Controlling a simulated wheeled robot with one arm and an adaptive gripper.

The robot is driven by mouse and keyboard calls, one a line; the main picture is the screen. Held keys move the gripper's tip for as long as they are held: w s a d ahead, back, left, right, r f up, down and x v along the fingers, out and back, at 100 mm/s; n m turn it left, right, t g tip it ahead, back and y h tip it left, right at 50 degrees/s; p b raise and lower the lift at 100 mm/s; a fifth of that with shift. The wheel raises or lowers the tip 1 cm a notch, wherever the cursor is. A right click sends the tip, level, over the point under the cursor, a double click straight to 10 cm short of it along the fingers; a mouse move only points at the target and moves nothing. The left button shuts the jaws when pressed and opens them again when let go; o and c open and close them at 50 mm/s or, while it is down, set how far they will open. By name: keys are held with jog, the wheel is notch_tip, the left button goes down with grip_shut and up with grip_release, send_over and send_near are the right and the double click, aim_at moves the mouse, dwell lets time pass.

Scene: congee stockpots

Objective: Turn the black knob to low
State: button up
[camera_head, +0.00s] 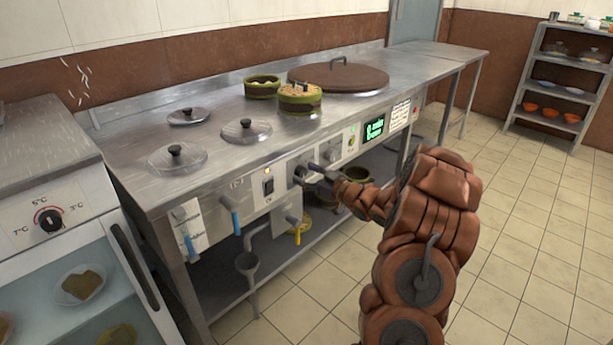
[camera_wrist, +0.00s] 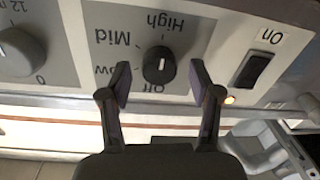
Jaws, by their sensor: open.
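The black knob (camera_wrist: 159,66) shows in the wrist view on a grey panel, with High, Mid, a partly hidden Low and Off printed around it upside down. Its short white mark stands about upright in the picture, on the High–Off line; which end points is hard to tell. My gripper (camera_wrist: 160,82) is open, with one finger on each side of the knob and small gaps visible. In the head view my gripper (camera_head: 308,174) is at the front panel of the steel counter (camera_head: 222,120) and mostly hides the knob.
A black On switch (camera_wrist: 255,68) with a lit orange lamp (camera_wrist: 230,99) sits right of the knob in the wrist view. A grey minute-marked knob (camera_wrist: 20,52) is at left. The tiled floor (camera_head: 530,240) at right is clear.

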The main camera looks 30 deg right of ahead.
jog(key=shift+w, duration=0.1)
jog(key=c, duration=1.1)
